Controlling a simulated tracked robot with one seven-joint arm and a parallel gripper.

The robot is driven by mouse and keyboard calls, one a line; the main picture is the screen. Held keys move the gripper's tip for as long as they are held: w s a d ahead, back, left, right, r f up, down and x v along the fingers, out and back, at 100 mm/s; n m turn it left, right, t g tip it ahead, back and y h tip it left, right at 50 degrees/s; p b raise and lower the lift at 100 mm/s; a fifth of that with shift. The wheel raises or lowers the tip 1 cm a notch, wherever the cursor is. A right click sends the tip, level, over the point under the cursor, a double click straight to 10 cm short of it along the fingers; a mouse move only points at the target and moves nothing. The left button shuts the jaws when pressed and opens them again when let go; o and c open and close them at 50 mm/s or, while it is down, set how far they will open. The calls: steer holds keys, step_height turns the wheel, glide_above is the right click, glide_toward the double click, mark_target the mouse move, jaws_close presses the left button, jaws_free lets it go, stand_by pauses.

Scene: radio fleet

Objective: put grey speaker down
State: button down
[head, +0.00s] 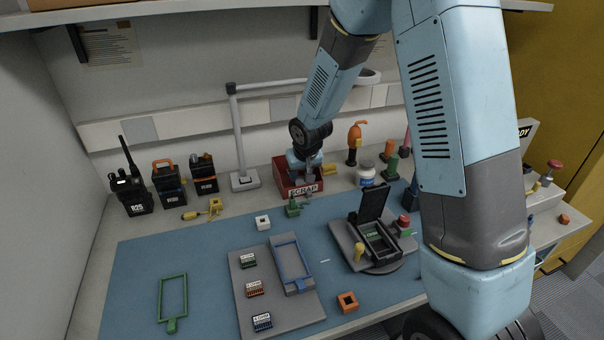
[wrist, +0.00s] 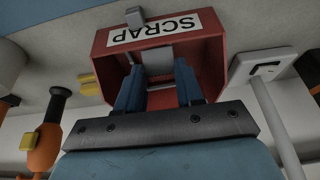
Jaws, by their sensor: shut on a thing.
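My gripper (head: 304,180) is over the red bin (head: 282,180) labelled SCRAP at the back of the bench. In the wrist view my gripper (wrist: 159,85) has its two blue fingers reaching into the mouth of the red bin (wrist: 103,62). A grey block, which looks like the grey speaker (wrist: 158,62), sits between the fingertips, and they are shut on it. The block is inside the bin's outline in that view. Whether it touches the bin floor cannot be told. In the head view the bin wall and my gripper mostly hide it.
A lamp post (head: 238,135) stands just left of the bin, and a white jar (head: 366,172) stands to the right. A green piece (head: 292,208) sits in front. Radios (head: 130,190) stand at the back left. The blue mat (head: 210,270) has clear patches.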

steer(key=shift+f, duration=0.2)
steer(key=c, duration=0.7)
jaws_free()
steer(key=shift+r, duration=0.1)
steer(key=v, duration=1.2)
steer(key=s+d+r+m+t+h, duration=0.1)
steer(key=s+d+r+m, duration=0.1)
steer(key=s+d+r, duration=0.9)
steer(key=shift+m, duration=0.6)
steer(key=shift+s+d+r, duration=1.15)
steer(key=shift+s+d, duration=0.2)
steer(key=shift+s, duration=1.25)
steer(key=shift+s+d+r, duration=1.1)
steer(key=shift+s+d, duration=0.25)
steer(key=shift+s, duration=1.3)
steer(key=shift+s+d+r, duration=1.15)
steer(key=shift+s+d, duration=0.25)
steer(key=shift+s, duration=1.2)
